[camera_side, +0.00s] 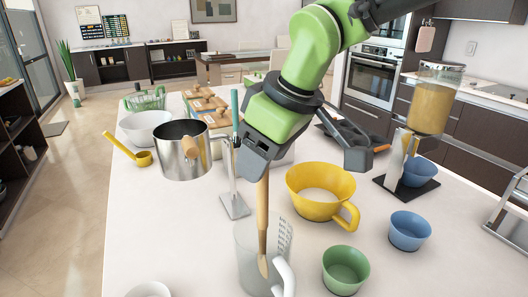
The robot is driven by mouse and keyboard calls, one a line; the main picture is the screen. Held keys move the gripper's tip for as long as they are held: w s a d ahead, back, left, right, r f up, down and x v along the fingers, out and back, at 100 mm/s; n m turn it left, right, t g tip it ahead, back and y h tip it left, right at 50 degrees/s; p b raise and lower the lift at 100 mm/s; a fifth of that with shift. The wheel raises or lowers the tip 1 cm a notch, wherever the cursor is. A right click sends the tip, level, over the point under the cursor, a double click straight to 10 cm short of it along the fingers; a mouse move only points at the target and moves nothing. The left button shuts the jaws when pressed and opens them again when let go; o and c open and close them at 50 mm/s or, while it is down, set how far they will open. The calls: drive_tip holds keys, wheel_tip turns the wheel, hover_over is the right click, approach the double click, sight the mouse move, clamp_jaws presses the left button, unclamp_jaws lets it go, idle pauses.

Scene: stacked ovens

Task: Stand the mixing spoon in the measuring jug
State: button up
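The wooden mixing spoon (262,205) is close to upright, its lower end inside the clear measuring jug (245,262). The spoon's lower end shows through the jug wall. The jug stands at the front of the white table, its pale handle toward the lower right. My gripper (307,160) is above the jug, with its two dark fingers spread wide apart. The left finger is directly above the visible part of the spoon and hides its top. I cannot tell whether that finger touches the spoon.
A yellow jug (320,188) stands right of the measuring jug, with a green bowl (346,269) and blue bowl (409,230) nearby. A steel pot (180,152), yellow ladle (140,156) and upright metal stand (235,204) are behind left. A dispenser (432,105) stands at right.

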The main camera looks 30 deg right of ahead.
drive_tip(key=shift+r, duration=0.1)
drive_tip(key=v, duration=0.9)
drive_tip(key=shift+r, duration=0.35)
drive_tip(key=shift+s+d, duration=0.1)
drive_tip(key=shift+s, duration=0.05)
drive_tip(key=s+d+f+m+t, duration=0.2)
drive_tip(key=s+d+m+t, duration=0.1)
drive_tip(key=s+d+m, duration=0.8)
drive_tip(key=s+d, duration=0.5)
drive_tip(key=shift+s+d+h, duration=0.15)
drive_tip(key=shift+s+h, duration=0.15)
drive_tip(key=shift+s, duration=0.1)
drive_tip(key=shift+f, duration=0.15)
idle(0.9)
